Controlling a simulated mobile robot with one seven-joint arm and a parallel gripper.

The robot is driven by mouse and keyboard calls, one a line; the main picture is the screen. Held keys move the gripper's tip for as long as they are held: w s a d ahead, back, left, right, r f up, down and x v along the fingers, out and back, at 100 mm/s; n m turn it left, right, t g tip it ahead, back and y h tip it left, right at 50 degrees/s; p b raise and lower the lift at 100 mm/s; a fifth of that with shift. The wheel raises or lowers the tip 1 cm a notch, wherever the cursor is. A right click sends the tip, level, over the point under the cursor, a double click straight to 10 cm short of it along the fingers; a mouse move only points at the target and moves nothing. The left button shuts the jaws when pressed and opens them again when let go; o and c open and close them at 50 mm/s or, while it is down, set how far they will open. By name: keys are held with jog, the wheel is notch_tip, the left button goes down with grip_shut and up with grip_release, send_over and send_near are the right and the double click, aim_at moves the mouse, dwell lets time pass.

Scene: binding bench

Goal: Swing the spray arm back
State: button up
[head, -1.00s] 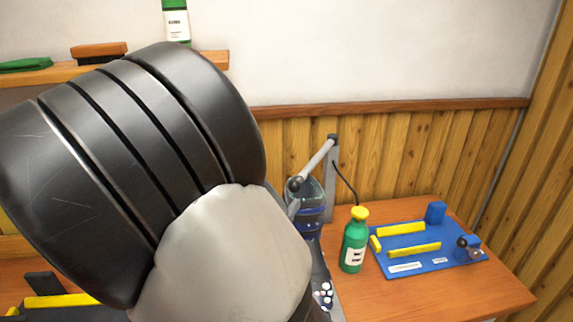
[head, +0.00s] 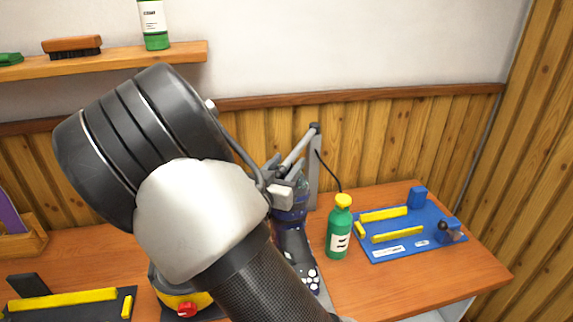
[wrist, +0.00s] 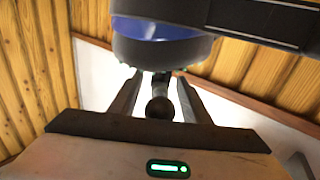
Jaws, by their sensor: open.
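The spray arm (head: 298,147) is a light grey bar at the back of the bench. It slopes down to the left from the top of a grey post (head: 315,175). My gripper (wrist: 160,78) is at its lower left end, and in the head view it is partly hidden behind my own arm. In the wrist view its two dark fingers are apart, with a dark round knob (wrist: 159,107) between them. The fingers do not look closed on the knob. I cannot tell whether either finger touches it.
A green bottle with a yellow cap (head: 340,228) stands right of the post, beside a blue board (head: 410,240) with yellow bars. A blue-filled round vessel (wrist: 160,28) is close above my fingers in the wrist view. A shelf (head: 110,63) runs along the wall.

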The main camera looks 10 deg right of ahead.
grip_shut()
jog(key=shift+w+a+r+p, duration=0.1)
jog(key=shift+w+a+p, duration=0.2)
jog(key=shift+a, duration=0.1)
jog(key=w+a+m+g+h+b, duration=0.2)
jog(key=w+a+m+g+h, duration=0.4)
jog(key=w+g, duration=0.3)
jog(key=shift+w+a+m+h, duration=0.3)
jog(key=shift+w+a+m, duration=0.45)
jog(key=shift+w, duration=0.35)
jog(key=shift+a, duration=0.1)
